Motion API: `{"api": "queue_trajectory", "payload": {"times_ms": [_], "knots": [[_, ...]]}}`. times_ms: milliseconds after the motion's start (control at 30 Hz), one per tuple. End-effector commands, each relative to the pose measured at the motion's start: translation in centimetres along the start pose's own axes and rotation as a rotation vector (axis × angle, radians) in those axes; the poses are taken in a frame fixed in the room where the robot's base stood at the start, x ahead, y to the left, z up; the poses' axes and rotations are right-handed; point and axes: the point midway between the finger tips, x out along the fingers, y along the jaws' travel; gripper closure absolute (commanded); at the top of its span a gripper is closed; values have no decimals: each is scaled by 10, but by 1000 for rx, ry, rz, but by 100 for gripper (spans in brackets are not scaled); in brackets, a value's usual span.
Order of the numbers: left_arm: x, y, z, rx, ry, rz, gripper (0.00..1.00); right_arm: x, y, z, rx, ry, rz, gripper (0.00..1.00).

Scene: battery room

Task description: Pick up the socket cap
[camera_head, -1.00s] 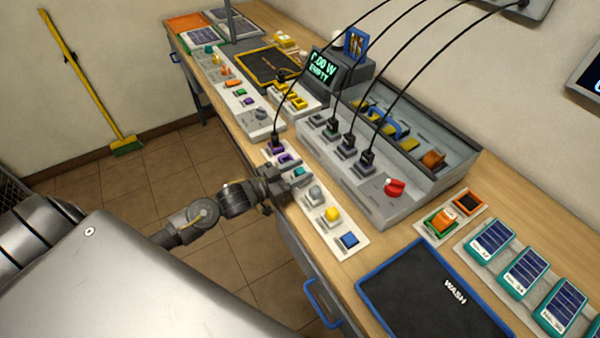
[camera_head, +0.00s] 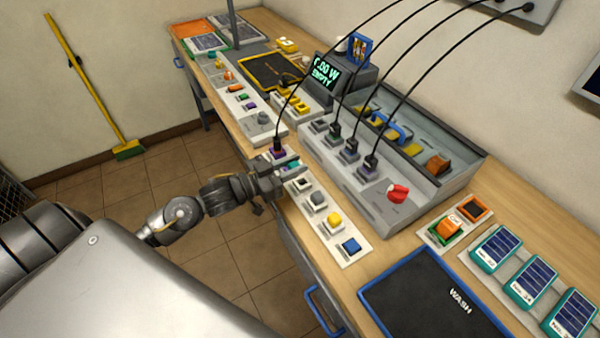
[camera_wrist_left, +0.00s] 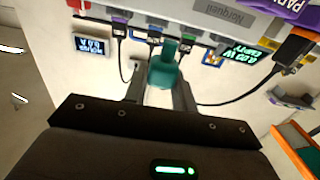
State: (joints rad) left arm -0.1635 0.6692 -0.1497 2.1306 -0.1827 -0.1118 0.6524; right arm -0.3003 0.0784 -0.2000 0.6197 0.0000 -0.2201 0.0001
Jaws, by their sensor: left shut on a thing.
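The socket cap is a small teal block (camera_wrist_left: 163,70) between the two fingers of my left gripper (camera_wrist_left: 162,88) in the left wrist view. In the head view, my left gripper (camera_head: 281,175) is shut on it above the pale strip of sockets (camera_head: 324,226) on the bench's front edge. Only a bit of teal (camera_head: 290,165) shows there; the fingers hide the rest. A seat with a dark middle (camera_head: 300,184) is bare on the strip beside the gripper. My right gripper is not in view.
Grey, yellow and blue caps sit along the same strip, and a purple plug (camera_head: 278,153) with a black cable stands just beyond the gripper. A grey charger box (camera_head: 372,205) with several cabled plugs is behind. A blue-rimmed wash mat (camera_head: 432,290) lies nearer.

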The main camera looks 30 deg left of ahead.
Motion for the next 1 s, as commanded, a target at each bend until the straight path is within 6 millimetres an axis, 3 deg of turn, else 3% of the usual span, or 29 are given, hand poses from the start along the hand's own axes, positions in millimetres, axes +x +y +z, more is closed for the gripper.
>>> {"api": "queue_trajectory", "payload": {"times_ms": [100,300,500,833,1000], "knots": [[-25,10,-28,4,-1,4,95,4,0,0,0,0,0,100],[-71,25,-46,0,-4,2,95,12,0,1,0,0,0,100],[-94,33,-60,-1,-2,0,95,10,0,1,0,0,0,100],[-104,36,-64,0,1,-1,95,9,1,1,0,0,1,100],[-85,34,-50,-5,6,-37,95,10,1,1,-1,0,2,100]]}}
